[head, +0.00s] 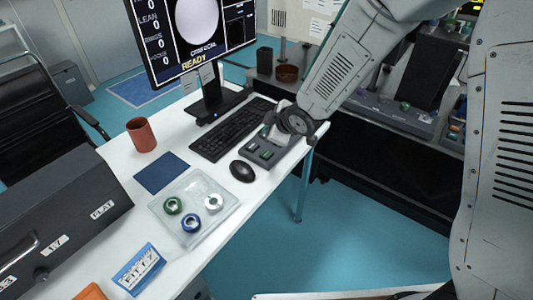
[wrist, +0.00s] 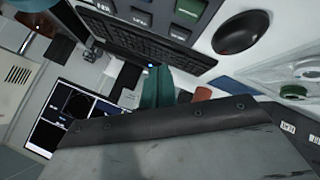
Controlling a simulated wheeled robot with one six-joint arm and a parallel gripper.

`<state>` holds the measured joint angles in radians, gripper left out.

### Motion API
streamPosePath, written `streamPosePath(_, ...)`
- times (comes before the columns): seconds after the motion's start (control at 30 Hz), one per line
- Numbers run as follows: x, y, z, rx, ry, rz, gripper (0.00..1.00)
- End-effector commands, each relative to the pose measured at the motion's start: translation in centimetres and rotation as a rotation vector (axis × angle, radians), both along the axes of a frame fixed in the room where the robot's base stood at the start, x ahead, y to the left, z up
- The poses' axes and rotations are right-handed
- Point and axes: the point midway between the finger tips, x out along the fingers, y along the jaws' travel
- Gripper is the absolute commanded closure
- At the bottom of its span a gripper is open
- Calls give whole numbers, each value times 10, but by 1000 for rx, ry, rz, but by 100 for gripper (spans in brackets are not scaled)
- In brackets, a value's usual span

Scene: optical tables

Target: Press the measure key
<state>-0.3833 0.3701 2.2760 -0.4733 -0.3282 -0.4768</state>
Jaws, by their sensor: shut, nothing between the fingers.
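A dark grey key panel (head: 265,152) lies on the white table, right of the keyboard. It bears several keys, at least two of them green. In the wrist view, part of the panel shows along the top edge, with a green key (wrist: 190,9) and dark labelled keys. I cannot read the labels well enough to tell which is the measure key. My gripper (head: 277,136) is shut and empty, low over the panel's far end. I cannot tell whether it touches. The wrist hides part of the panel. The monitor (head: 190,40) shows READY.
A black mouse (head: 242,171) lies close to the panel, and the keyboard (head: 232,130) is left of it. A clear tray (head: 172,217) with three rings, a red cup (head: 142,134) and a dark grey box (head: 70,215) stand farther left. The table's right edge is close to the panel.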

Motion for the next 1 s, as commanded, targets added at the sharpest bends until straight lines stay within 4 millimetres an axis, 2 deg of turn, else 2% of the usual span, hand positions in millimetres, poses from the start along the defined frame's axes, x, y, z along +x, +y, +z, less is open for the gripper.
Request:
streamPosePath(0.2,-1,-1,-34,-2,5,-2,100)
streamPosePath(0.43,0,0,-59,-2,1,-1,100)
streamPosePath(0.63,0,-1,-67,-2,0,-2,100)
streamPosePath(1.0,0,-1,-68,-1,-1,-1,100)
